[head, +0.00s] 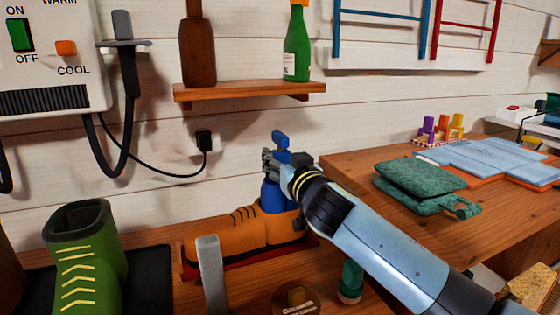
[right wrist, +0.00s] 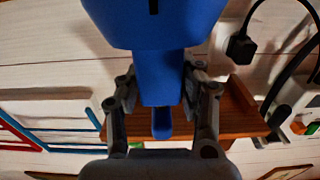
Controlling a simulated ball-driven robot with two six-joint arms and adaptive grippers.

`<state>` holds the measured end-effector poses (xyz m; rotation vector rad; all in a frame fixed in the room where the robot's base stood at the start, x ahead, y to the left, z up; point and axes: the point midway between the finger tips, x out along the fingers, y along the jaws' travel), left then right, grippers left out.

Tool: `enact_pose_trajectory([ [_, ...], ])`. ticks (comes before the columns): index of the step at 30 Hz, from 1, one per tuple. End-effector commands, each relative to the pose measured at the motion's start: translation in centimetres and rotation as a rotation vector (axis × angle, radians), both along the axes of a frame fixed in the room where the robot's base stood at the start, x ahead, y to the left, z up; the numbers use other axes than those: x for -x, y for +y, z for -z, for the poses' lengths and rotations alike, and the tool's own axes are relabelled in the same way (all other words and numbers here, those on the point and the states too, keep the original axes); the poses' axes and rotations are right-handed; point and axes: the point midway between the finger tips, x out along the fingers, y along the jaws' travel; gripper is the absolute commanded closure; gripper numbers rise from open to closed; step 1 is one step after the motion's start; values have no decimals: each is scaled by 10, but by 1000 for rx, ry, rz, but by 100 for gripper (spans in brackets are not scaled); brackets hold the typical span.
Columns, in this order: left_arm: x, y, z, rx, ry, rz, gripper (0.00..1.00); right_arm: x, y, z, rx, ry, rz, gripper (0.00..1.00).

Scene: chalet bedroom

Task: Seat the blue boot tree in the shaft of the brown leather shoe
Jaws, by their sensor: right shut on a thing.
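The brown leather shoe (head: 215,241) lies on a red base on the wooden bench, with its toe to the left and its shaft at the right. My right gripper (head: 274,161) is shut on the blue boot tree (head: 272,196), just below its upper knob. The tree is roughly upright, and its wide lower part is at the shaft's opening. The shaft's rim and my arm hide how deep it sits. In the right wrist view the boot tree (right wrist: 160,75) is between both fingers (right wrist: 162,105). My left gripper is out of view.
A green boot (head: 82,255) stands on a dark mat at left. A grey upright piece (head: 211,272) stands in front of the shoe. A shelf (head: 250,92) with bottles hangs behind.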

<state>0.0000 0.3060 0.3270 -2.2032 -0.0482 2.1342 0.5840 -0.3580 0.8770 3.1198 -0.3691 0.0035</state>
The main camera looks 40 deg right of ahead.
Motion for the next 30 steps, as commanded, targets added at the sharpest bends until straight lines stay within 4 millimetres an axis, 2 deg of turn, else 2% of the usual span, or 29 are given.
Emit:
enact_pose_trajectory([
  [1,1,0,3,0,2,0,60,0,0,2,0,-1,0,100],
  [2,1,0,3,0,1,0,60,0,0,3,0,1,0,61],
  [7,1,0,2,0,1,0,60,0,0,2,0,1,0,40],
  [18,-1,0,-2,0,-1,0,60,4,1,-1,1,1,0,40],
  [20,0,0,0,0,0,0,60,13,3,1,0,3,0,40],
  [30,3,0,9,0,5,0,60,87,21,2,0,4,0,40],
])
